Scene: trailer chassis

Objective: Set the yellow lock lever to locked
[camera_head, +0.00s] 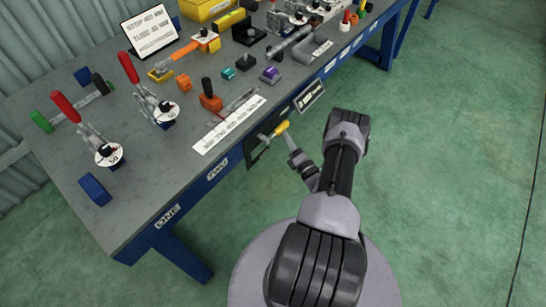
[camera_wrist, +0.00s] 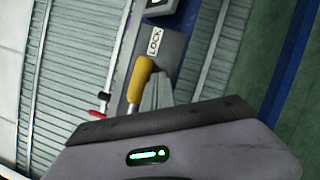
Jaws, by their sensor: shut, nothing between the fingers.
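The yellow lock lever (camera_head: 281,128) sticks out from a dark panel (camera_head: 256,152) on the front side of the blue bench. In the wrist view the lever (camera_wrist: 140,78) shows as a yellow rounded handle, just left of my grey fingers. A white label reading LOCK (camera_wrist: 155,42) is above it on the panel. My gripper (camera_wrist: 158,88) is shut and empty, beside the lever. Whether the fingers touch the lever cannot be told. In the head view my gripper (camera_head: 290,144) is just below and right of the handle. The lever's pivot is not clearly visible.
The bench top (camera_head: 130,190) holds red-handled clamps (camera_head: 128,67), a blue block (camera_head: 94,189) and several small parts. A white sign (camera_head: 229,125) lies along its front edge, and a small plaque (camera_head: 310,96) hangs nearby. The green floor (camera_head: 450,150) to the right is clear.

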